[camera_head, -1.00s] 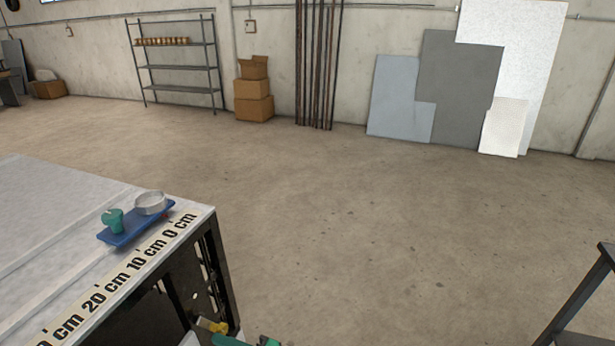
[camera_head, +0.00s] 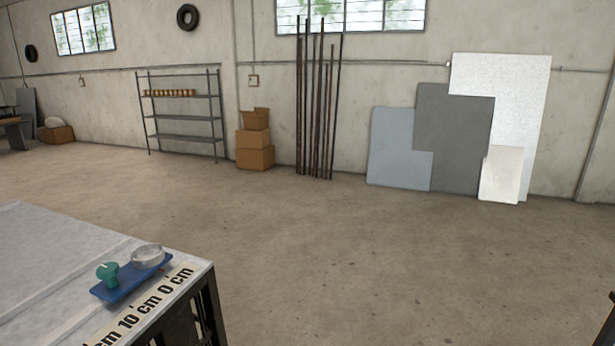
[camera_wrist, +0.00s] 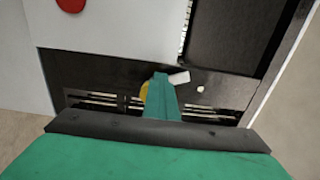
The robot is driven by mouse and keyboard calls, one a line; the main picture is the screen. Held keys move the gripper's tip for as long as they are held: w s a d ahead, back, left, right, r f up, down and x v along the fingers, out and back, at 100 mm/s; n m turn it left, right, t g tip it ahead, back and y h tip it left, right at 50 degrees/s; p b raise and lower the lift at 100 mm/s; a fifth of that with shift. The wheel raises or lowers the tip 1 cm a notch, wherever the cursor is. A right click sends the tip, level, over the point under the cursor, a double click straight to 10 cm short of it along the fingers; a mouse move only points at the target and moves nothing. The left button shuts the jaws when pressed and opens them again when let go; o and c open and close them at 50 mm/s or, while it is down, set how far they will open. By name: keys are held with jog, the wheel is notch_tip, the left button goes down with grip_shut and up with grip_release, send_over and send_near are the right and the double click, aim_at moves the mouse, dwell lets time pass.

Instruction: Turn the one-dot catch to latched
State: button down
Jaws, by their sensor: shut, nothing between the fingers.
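In the wrist view my gripper (camera_wrist: 161,80) is shut, its green fingers together and empty, in front of a dark panel (camera_wrist: 90,67). A small yellow part (camera_wrist: 144,91) shows partly behind the fingers, and a white tab (camera_wrist: 180,77) shows just right of their tips. A single pale dot (camera_wrist: 200,88) lies to the right of the tab. These may belong to the one-dot catch, but the fingers hide much of it and I cannot tell how it is turned. I cannot tell whether the fingers touch it. My gripper is out of the head view.
A red round part (camera_wrist: 71,5) sits on a light surface in the wrist view. In the head view the table (camera_head: 45,250) bears a blue tray (camera_head: 125,288) with a green knob-like piece (camera_head: 107,273) and a metal ring (camera_head: 147,256). Open floor (camera_head: 380,260) lies beyond.

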jog(key=shift+f, duration=0.8)
jog(key=shift+w+d+f, duration=0.1)
jog(key=shift+f, duration=0.45)
jog(key=v, duration=0.6)
jog(key=shift+s, duration=0.35)
dwell(0.4)
